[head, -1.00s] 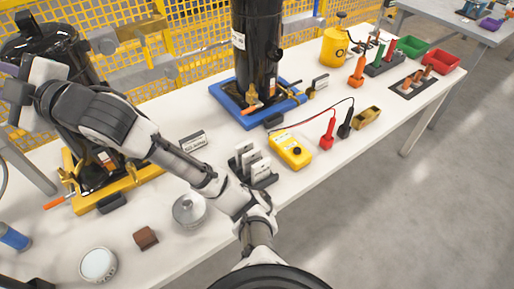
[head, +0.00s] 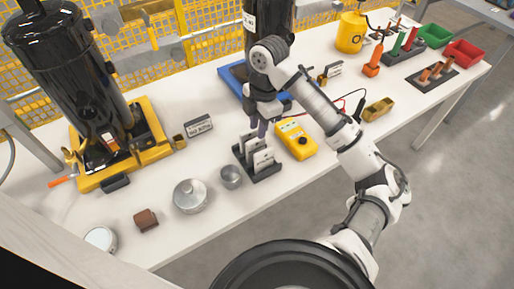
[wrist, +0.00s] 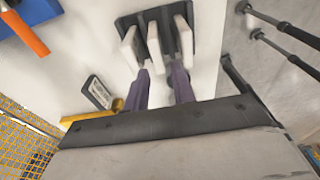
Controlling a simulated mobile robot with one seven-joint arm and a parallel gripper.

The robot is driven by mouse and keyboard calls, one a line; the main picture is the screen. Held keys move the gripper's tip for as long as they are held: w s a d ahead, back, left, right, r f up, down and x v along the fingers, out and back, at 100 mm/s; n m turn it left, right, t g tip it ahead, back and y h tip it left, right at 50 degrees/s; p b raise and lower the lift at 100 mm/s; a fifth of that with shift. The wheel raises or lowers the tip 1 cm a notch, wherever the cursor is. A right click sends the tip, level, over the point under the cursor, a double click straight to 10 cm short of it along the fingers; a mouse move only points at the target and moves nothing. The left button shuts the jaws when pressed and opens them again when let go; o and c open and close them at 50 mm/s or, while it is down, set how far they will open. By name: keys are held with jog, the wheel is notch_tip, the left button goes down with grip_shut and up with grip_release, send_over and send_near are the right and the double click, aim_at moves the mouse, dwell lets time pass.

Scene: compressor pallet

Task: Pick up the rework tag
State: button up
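A dark rack (head: 265,174) on the white table holds several upright white tags (head: 262,158). The rack (wrist: 140,18) and its tags (wrist: 130,48) also show at the top of the wrist view. I cannot read the lettering, so I cannot tell which tag is the rework tag. My gripper (head: 262,128) points down right over the rack. In the wrist view my gripper (wrist: 161,70) has its two purple fingers apart, with the middle tag lined up between the tips. Whether the tips touch it is unclear.
A yellow meter (head: 296,140) lies close to the right of the rack. A small metal cylinder (head: 231,177) and a larger round metal part (head: 190,196) stand to its left. A small framed sign (head: 198,126) stands behind. Black compressors stand at the back.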

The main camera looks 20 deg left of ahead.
aim_at(256, 140)
jog(key=f, duration=0.3)
jog(key=f+p, duration=0.1)
jog(key=f, duration=0.2)
jog(key=a+f+p, duration=0.1)
jog(key=f, duration=0.2)
jog(key=shift+s+f, duration=0.15)
jog(key=shift+s, duration=0.1)
grip_shut()
